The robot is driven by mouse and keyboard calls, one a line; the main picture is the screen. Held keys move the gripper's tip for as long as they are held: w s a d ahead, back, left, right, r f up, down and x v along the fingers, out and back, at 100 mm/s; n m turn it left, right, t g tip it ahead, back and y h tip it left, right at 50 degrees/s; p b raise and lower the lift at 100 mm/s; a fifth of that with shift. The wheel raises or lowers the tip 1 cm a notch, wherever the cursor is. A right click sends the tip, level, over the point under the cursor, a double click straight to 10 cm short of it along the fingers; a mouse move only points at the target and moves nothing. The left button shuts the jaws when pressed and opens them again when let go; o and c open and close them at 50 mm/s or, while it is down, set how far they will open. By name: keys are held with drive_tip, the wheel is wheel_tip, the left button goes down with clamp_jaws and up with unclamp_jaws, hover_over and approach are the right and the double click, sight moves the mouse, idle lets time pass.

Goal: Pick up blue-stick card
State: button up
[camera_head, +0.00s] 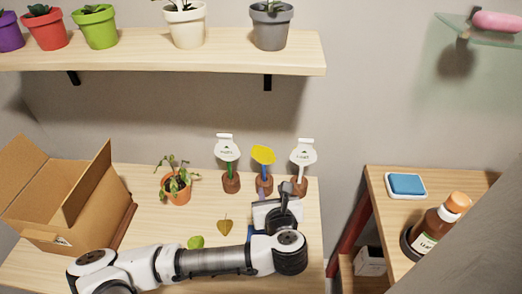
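Three cards on sticks stand upright in small brown bases towards the back of the table. The middle card (263,155) is yellow, and its stick looks bluish, though it is small and partly hard to make out. The left card (227,149) is white with a green stick. The right card (302,153) is white with a pale stick. My gripper (287,192) is just in front of the middle and right bases and overlaps them in the picture. Its fingers are too small and covered to show whether they are open, or whether they touch anything.
A potted plant (177,186) stands left of the cards, with an open cardboard box (48,205) farther left. A yellow leaf (225,226) and a green leaf (196,242) lie in front. A shelf with pots (190,52) hangs above. A side table (430,180) stands right, across a gap.

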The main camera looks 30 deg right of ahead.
drive_tip(key=b, duration=1.5)
approach(264, 170)
drive_tip(key=w+d+f, duration=0.1)
drive_tip(key=w+f, duration=0.1)
drive_tip(key=shift+w+d+r+p, duration=0.1)
drive_tip(key=shift+w+d+p, duration=0.3)
drive_tip(key=shift+w+p, duration=0.4)
drive_tip(key=shift+p+x, duration=0.65)
drive_tip(key=shift+x, duration=2.4)
drive_tip(key=shift+c, duration=0.4)
clamp_jaws()
